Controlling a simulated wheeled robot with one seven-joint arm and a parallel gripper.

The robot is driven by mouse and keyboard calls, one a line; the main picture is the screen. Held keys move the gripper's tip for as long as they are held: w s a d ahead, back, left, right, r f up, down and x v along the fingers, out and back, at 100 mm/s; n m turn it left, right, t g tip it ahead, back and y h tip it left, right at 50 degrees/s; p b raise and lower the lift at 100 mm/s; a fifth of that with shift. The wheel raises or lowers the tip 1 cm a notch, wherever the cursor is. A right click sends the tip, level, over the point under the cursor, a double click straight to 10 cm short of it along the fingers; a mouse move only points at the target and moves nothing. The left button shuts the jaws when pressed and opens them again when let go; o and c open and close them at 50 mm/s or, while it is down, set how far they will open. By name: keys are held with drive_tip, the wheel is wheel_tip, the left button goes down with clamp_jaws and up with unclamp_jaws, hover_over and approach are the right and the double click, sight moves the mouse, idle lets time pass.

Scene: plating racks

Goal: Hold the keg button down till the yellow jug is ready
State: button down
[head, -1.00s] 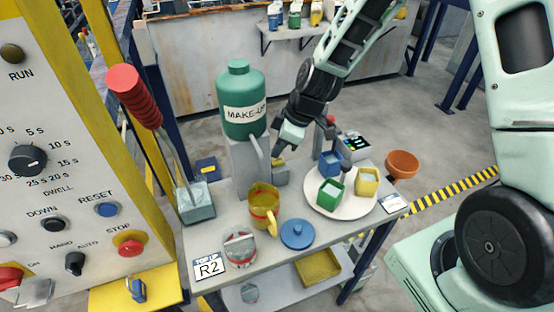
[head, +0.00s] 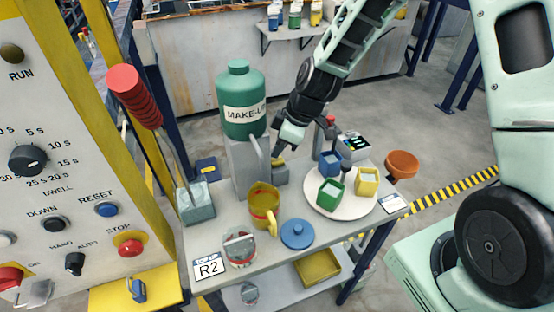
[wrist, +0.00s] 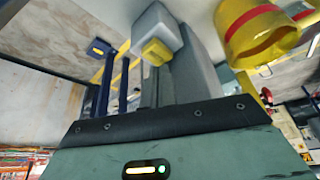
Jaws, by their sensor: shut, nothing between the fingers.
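The green keg (head: 241,98), labelled MAKE-UP, stands on a grey stand with a spout on its right side. The keg's yellow button (head: 278,161) sits on a grey block beside the stand; it also shows in the wrist view (wrist: 156,52). My gripper (head: 279,150) is shut and empty, pointing down with its tips at the button. I cannot tell whether they touch or press it. The yellow jug (head: 262,208), with a red band, stands upright below the spout; part of it shows in the wrist view (wrist: 250,40). Its fill level is unclear.
A round white plate (head: 322,207) with blue, green and yellow cups is at the right. A blue lid (head: 297,234) and a red-and-clear container (head: 240,249) lie in front. An orange bowl (head: 402,164) is at the right edge. A lever (head: 168,150) rises at the left.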

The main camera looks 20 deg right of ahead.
drive_tip(key=shift+f, duration=0.3)
drive_tip(key=shift+f+b, duration=0.6)
drive_tip(key=shift+b, duration=0.2)
idle(6.9)
